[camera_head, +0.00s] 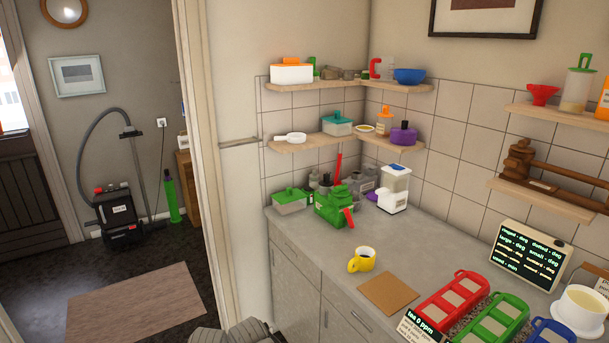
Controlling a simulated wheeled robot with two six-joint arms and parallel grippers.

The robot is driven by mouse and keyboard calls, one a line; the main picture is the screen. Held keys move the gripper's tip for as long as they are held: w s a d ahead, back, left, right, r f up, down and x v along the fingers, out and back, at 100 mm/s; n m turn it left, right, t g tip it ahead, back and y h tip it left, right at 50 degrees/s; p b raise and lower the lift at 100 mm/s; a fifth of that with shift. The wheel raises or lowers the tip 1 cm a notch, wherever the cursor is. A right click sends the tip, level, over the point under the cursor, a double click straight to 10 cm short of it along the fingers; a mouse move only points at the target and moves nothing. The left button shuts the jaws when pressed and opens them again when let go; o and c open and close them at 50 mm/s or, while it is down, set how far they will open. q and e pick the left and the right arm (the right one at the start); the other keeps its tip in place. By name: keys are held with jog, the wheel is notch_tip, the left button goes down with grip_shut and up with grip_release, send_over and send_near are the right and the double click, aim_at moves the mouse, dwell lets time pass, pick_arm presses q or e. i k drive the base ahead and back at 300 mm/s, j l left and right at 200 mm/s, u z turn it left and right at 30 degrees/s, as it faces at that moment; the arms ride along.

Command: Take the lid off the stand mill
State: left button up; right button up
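A white upright appliance (394,201) with a clear-looking upper container stands on the worktop near the back corner. It looks like the stand mill, though no label on it is readable. Neither of my grippers is in view. Only a grey part of my own body shows at the bottom edge.
Red (450,302) and green (497,320) trays, a display board (528,256) and a white pot (580,311) fill the right. Loaded shelves (325,140) overhang the corner.

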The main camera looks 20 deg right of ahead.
aim_at(326, 181)
jog(key=i+j+z, duration=0.2)
jog(key=i+z, duration=0.25)
jog(key=i+j+z, duration=0.3)
jog(key=z, duration=0.2)
jog(key=i+j+z, duration=0.3)
jog(key=j+z, duration=0.15)
jog(key=i+j+z, duration=0.2)
jog(key=j+z, duration=0.3)
